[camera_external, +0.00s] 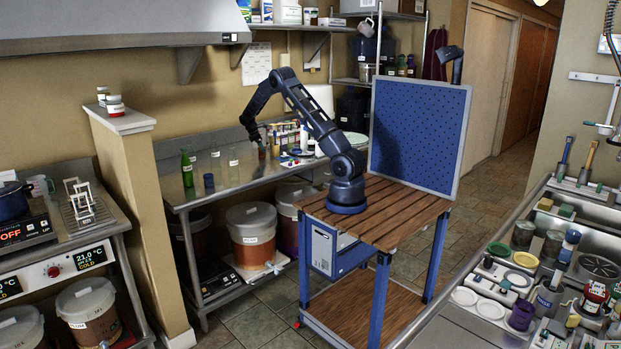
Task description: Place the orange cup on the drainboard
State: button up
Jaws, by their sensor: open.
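My gripper (256,140) hangs at the end of my blue arm, over the steel bench at the back wall. It is small in the picture and points down. A small reddish-orange object, perhaps the orange cup (262,153), stands on the bench just below and beside the gripper. I cannot tell whether they touch. A steel sink counter (450,335) runs along the right side, crowded with dishes. Which part of it is the drainboard is not clear.
My wooden-topped cart has a blue pegboard (418,125) behind the arm. Plates (490,310) and a purple cup (521,315) crowd the right counter.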

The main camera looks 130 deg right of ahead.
jog(key=v, duration=0.8)
jog(key=shift+r, duration=0.3)
jog(key=shift+w, duration=0.1)
